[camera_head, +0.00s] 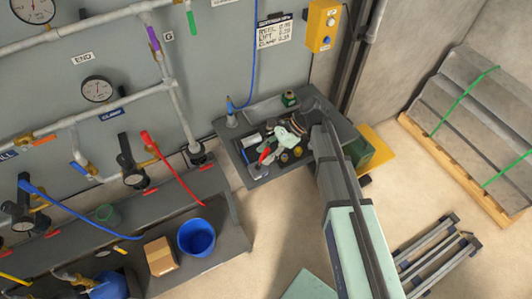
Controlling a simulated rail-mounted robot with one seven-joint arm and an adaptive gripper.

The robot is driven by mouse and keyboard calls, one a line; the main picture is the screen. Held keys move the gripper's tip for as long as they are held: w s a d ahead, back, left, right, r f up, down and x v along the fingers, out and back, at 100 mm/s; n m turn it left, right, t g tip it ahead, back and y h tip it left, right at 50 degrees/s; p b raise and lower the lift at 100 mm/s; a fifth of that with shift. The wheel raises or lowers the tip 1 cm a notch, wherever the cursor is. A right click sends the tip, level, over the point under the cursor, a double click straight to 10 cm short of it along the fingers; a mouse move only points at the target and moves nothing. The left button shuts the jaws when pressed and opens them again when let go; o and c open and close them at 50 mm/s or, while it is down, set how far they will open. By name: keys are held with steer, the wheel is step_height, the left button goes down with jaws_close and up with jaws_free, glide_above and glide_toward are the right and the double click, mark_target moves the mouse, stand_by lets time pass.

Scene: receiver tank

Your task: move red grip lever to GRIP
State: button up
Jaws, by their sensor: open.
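A long, thin red lever (172,167) shows left of centre. Nothing visible of my arm touches the red lever.
A similar blue lever (75,213) lies further left. Pipes with gauges (97,89) and small coloured handles cover the wall panel. A blue bucket (196,237) and cardboard box (160,256) stand below. A cluttered tool tray (228,150) is at centre. Open floor lies lower centre.

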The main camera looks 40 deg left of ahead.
steer(key=v, duration=1.1)
steer(key=shift+w+r, duration=0.2)
steer(key=shift+w, duration=0.1)
steer(key=shift+d, duration=0.15)
steer(key=w+d+f+n+t+h+b, duration=0.1)
steer(key=d+f+n+t, duration=0.15)
steer(key=d+f, duration=0.5)
steer(key=d+f+n+t, duration=0.2)
steer(key=d+f+n, duration=0.25)
steer(key=f, duration=0.55)
steer(key=s+d+f+n+h+b, duration=0.15)
steer(key=s+d+f, duration=0.25)
steer(key=d+f, duration=1.05)
steer(key=s+d+f+m+g+h+b, duration=0.1)
steer(key=s+d+f, duration=0.4)
steer(key=s+d, duration=0.6)
steer(key=s+d+f+m+g+h+b, duration=0.1)
steer(key=s+d+f+g+b, duration=0.1)
steer(key=s+d+f, duration=0.4)
steer(key=s+d, duration=0.5)
steer(key=s, duration=0.1)
steer(key=shift+f, duration=0.25)
